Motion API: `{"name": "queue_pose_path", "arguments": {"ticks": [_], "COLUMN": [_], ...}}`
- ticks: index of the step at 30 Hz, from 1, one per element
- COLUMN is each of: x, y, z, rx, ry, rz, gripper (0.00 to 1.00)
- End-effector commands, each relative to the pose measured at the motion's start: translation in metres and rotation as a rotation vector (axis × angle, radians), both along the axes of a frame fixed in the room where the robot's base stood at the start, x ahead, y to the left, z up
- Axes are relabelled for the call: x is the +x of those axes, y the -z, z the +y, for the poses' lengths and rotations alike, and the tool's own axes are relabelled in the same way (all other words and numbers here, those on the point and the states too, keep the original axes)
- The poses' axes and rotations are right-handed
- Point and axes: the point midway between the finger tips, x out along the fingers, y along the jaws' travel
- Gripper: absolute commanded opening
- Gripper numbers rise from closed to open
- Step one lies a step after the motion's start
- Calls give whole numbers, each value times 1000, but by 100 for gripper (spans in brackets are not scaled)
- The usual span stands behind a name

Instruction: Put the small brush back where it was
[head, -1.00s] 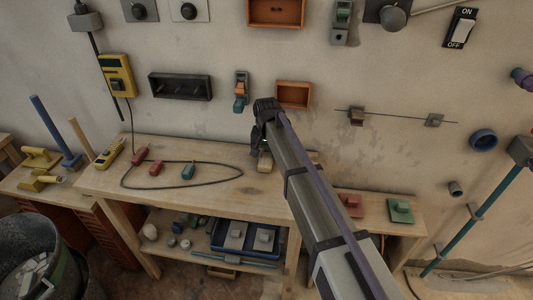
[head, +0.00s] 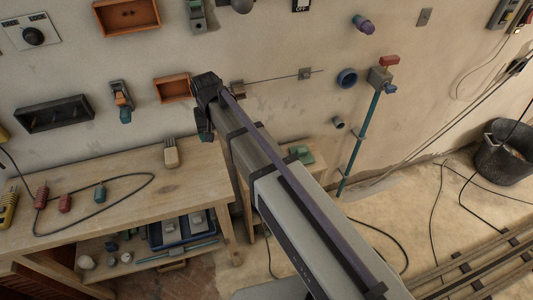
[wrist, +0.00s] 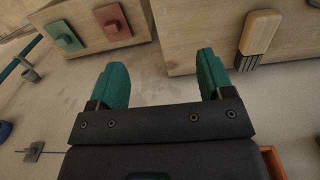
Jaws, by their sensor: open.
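The small brush (head: 171,154), with a pale wooden handle and darker bristles, lies on the workbench (head: 120,195) near its back right end. It also shows at the upper right of the wrist view (wrist: 261,32), bristles toward the wall. My gripper (head: 205,130) is to the right of the brush in the head view, in front of the wall and apart from the brush. In the wrist view its two green fingers (wrist: 163,72) are spread with nothing between them.
An orange tray (head: 172,88), a dark tray (head: 54,115) and a grey-orange tool (head: 122,100) are on the wall. A looped cable with red and teal pieces lies on the bench. A lower bench with a green block (head: 300,154) stands to the right. A teal pole (head: 359,140) stands farther right.

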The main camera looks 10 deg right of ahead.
Motion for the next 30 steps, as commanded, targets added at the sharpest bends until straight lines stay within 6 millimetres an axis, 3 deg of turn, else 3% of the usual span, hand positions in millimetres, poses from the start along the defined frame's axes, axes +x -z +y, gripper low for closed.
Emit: {"name": "queue_pose_path", "arguments": {"ticks": [1, 3, 6, 8, 30], "x": [-48, -95, -146, -162, -163], "y": [0, 0, 0, 0, 0], "z": [-51, -103, -149, -162, -167], "rx": [0, 0, 0, 0, 0], "ry": [19, 29, 37, 38, 36], "rz": [1, 1, 1, 1, 1], "gripper": [74, 74, 74, 74, 74]}}
